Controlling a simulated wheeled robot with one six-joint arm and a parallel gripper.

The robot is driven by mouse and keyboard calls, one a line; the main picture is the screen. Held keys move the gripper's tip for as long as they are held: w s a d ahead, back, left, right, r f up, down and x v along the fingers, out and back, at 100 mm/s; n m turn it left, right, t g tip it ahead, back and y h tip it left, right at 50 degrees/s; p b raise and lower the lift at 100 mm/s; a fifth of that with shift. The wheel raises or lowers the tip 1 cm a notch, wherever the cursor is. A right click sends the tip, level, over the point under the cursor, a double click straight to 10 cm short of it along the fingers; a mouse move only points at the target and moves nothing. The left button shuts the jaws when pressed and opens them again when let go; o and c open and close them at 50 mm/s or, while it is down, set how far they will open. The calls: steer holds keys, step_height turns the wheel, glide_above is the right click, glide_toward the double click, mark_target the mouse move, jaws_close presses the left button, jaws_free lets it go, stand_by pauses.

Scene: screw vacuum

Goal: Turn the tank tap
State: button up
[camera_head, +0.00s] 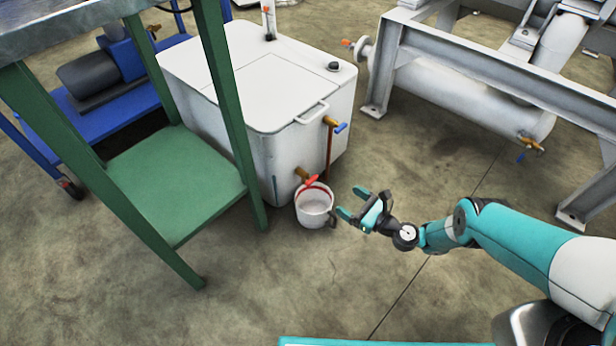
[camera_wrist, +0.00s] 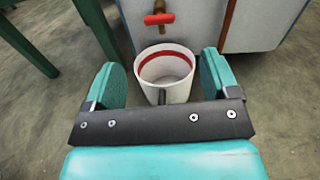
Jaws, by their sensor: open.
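The tank (camera_head: 285,75) is a white box with a lid, left of centre in the head view. Low on its front is a brass tap with a red handle (camera_head: 311,181); the tap also shows at the top of the wrist view (camera_wrist: 158,18). A white bucket (camera_head: 314,211) with a red inner band stands on the floor below this tap. A second brass tap with a blue handle (camera_head: 341,127) sits higher on the tank. My gripper (camera_head: 350,203) is open and empty, right of the bucket in the head view. In the wrist view the bucket (camera_wrist: 165,88) shows between its fingers.
A green-legged table with a green lower shelf (camera_head: 175,180) stands left of the tank. A blue cart (camera_head: 110,95) with a motor is behind it. A grey metal frame (camera_head: 480,85) with a white cylinder is at right. Floor in front is clear.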

steer(key=s, duration=0.1)
steer(key=m+b, duration=0.1)
steer(key=b, duration=0.9)
glide_toward(313, 181)
steer(key=w+a, duration=0.1)
steer(key=w+a+f, duration=0.1)
steer(key=a, duration=0.1)
steer(key=shift+w+f+t, duration=0.1)
steer(key=shift+f+t, duration=0.05)
steer(key=shift+t, duration=0.15)
steer(key=b+x, duration=0.3)
steer(key=b, duration=0.1)
steer(key=b+x, duration=0.3)
steer(key=b, duration=0.1)
steer(key=b+x, duration=0.2)
steer(key=b, duration=0.3)
steer(key=shift+w+a+r, duration=0.25)
steer(key=shift+w+r, duration=0.05)
steer(key=c, duration=0.9)
